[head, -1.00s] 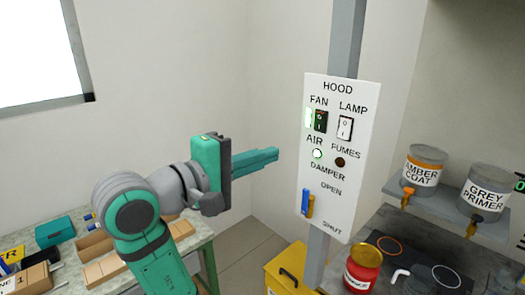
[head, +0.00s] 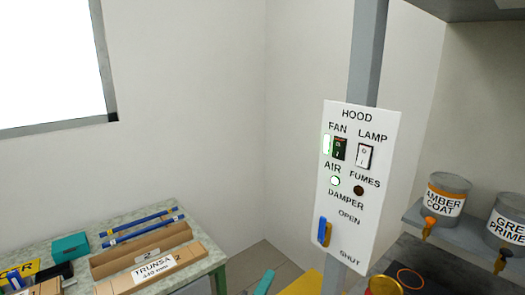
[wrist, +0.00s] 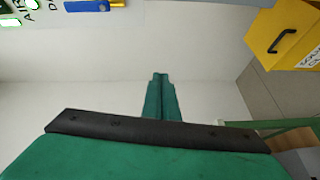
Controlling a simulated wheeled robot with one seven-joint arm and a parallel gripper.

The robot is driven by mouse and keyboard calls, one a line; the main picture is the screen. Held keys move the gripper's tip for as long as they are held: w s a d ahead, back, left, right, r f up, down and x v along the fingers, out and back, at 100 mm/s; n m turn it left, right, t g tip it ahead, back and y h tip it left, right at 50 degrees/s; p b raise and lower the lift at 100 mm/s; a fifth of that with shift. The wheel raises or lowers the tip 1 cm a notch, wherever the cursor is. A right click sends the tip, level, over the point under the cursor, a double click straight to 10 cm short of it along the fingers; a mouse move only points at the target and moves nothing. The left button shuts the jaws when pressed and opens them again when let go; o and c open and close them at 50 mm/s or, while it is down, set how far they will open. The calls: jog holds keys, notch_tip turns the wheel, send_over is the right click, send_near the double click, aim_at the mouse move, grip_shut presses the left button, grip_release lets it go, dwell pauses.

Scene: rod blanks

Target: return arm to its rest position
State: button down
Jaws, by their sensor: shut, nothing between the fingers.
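My gripper (wrist: 160,78) shows in the wrist view, its green fingers together with nothing between them. In the head view only the tip of a green finger (head: 265,281) shows at the bottom edge; the rest of my arm is out of that view. The fingers are in free air, apart from the hood panel (head: 352,190).
The hood panel is on a grey post (head: 369,50); its green lights are lit. Cans of amber coat (head: 445,196) and grey primer (head: 508,222) stand at right. A yellow box (wrist: 283,35) shows in the wrist view.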

jog(key=s+a+f+m+y, duration=0.25)
jog(key=s+f+y, duration=0.35)
jog(key=s+f, duration=1.3)
jog(key=s+d+m, duration=0.1)
jog(key=s+m, duration=0.8)
jog(key=s, duration=1.3)
jog(key=shift+s+d+f+g+y, duration=0.15)
jog(key=shift+s+d+g+y, duration=0.15)
jog(key=shift+y, duration=0.1)
jog(key=shift+w, duration=0.1)
